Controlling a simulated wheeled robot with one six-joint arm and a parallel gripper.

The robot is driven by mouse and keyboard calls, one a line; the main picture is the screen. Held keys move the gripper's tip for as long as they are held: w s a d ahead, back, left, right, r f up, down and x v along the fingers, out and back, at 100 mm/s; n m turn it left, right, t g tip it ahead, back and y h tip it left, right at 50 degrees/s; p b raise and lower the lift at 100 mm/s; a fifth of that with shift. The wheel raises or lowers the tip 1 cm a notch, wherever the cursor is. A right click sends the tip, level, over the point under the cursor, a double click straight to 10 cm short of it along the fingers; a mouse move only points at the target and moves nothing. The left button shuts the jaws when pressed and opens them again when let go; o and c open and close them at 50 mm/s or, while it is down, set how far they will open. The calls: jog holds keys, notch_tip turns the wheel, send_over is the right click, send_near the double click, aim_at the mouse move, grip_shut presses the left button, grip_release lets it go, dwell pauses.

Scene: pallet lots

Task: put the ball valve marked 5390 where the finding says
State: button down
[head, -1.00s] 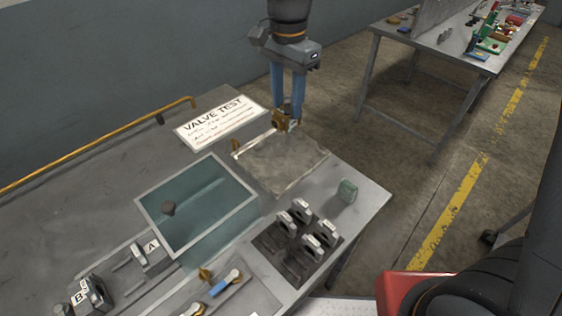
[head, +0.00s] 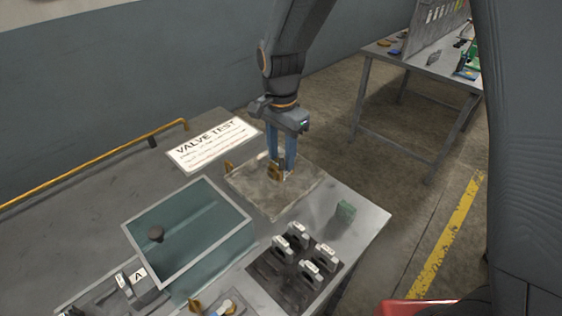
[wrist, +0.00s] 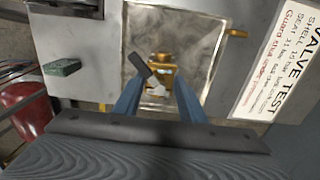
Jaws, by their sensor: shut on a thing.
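My gripper (head: 281,168) is shut on a brass ball valve (head: 274,172), held at or just above a square tray-like plate (head: 297,198) on the bench; I cannot tell whether it touches. In the wrist view the brass valve (wrist: 161,63) sits between the blue fingers, with a dark handle (wrist: 140,63) and a small white tag (wrist: 158,91) too blurred to read. A sign headed VALVE TEST (head: 213,144) lies behind the plate; its smaller lines are not legible, though the wrist view shows the sign (wrist: 270,65) with a red line about a guard.
A glass-sided tank (head: 188,228) with a dark knob stands left of the plate. In front are a dark rack (head: 290,276) with several grey-topped pieces and a green block (head: 345,210). A station marked A (head: 138,275) is front left. Another table (head: 420,62) stands behind right.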

jog(key=shift+f+p, duration=0.3)
jog(key=shift+f, duration=1.15)
jog(key=shift+f, duration=0.1)
jog(key=c, duration=1.1)
grip_release()
notch_tip(320, 180, up, 12)
jog(key=b, duration=0.3)
jog(key=s+d+f+n, duration=0.2)
jog(key=s+d, duration=0.2)
jog(key=d, duration=0.3)
jog(key=s+d+f+n, duration=0.3)
jog(key=d, duration=0.5)
jog(key=s+d+f+n+t, duration=0.1)
jog(key=s+d+f+n, duration=0.2)
jog(key=d, duration=0.4)
jog(key=shift+s+d, duration=0.25)
jog(key=shift+s, duration=0.6)
